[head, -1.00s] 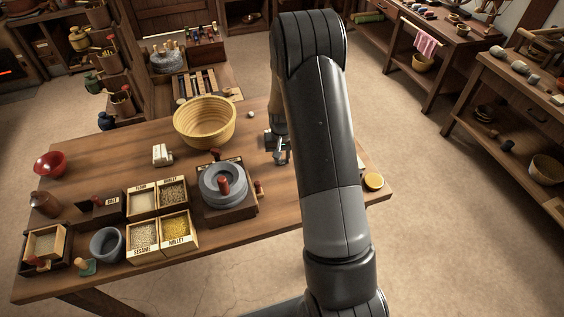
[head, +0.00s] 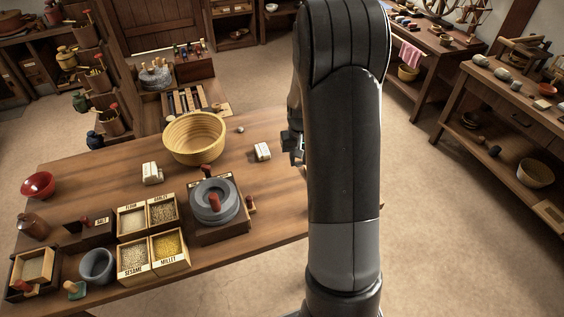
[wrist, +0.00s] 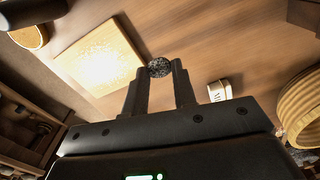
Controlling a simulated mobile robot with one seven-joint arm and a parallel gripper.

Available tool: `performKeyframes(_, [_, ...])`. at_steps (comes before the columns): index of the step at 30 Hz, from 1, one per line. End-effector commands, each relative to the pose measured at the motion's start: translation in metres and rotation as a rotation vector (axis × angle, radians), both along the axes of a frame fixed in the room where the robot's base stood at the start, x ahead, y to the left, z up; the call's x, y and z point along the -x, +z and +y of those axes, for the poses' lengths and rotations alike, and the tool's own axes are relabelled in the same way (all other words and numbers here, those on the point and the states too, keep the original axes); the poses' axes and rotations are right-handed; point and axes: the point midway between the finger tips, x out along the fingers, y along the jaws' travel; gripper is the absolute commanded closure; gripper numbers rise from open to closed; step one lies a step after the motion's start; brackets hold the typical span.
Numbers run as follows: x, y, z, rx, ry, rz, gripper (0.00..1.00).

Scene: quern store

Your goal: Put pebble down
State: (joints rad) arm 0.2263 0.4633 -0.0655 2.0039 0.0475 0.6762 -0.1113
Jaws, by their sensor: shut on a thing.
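A dark speckled pebble (wrist: 160,67) sits between the fingertips of my gripper (wrist: 161,76) in the wrist view, pinched at its sides. The wooden table top (wrist: 195,45) shows beyond it, with a pale square board (wrist: 100,52) to the left of the pebble. I cannot tell the pebble's height above the table. In the head view, only part of my gripper (head: 292,146) shows at the left edge of my arm, over the table's right part. The held pebble and the board are hidden there behind the arm.
A white block (head: 262,151) stands left of my gripper, with a small grey stone (head: 240,129) and a woven basket (head: 194,138) farther left. A stone quern (head: 214,203) and several grain boxes (head: 152,249) fill the front. A round yellow thing (wrist: 30,36) lies beyond the board.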

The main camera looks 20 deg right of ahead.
Motion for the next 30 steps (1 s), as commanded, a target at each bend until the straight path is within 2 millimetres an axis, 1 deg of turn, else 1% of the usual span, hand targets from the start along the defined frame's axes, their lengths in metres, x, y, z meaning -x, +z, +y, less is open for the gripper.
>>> performKeyframes(1, [0.005, 0.005, -0.007, 0.001, -0.004, -0.003, 0.96])
performKeyframes(3, [0.010, 0.010, -0.013, 0.000, -0.002, -0.002, 0.96])
performKeyframes(9, [0.017, 0.017, -0.022, 0.000, 0.001, 0.000, 0.96])
performKeyframes(11, [0.016, 0.018, -0.022, 0.000, 0.010, 0.000, 0.96])
performKeyframes(14, [0.006, 0.019, -0.019, 0.001, 0.070, -0.001, 0.96])
performKeyframes(17, [-0.015, 0.021, -0.010, 0.002, 0.201, -0.001, 0.96])
performKeyframes(20, [-0.045, 0.024, 0.005, 0.004, 0.393, -0.001, 0.96])
performKeyframes(24, [-0.090, 0.030, 0.034, 0.004, 0.700, -0.002, 0.96])
performKeyframes(26, [-0.107, 0.032, 0.047, 0.005, 0.831, -0.002, 0.96])
performKeyframes(30, [-0.145, 0.038, 0.082, 0.005, 1.135, -0.003, 0.96])
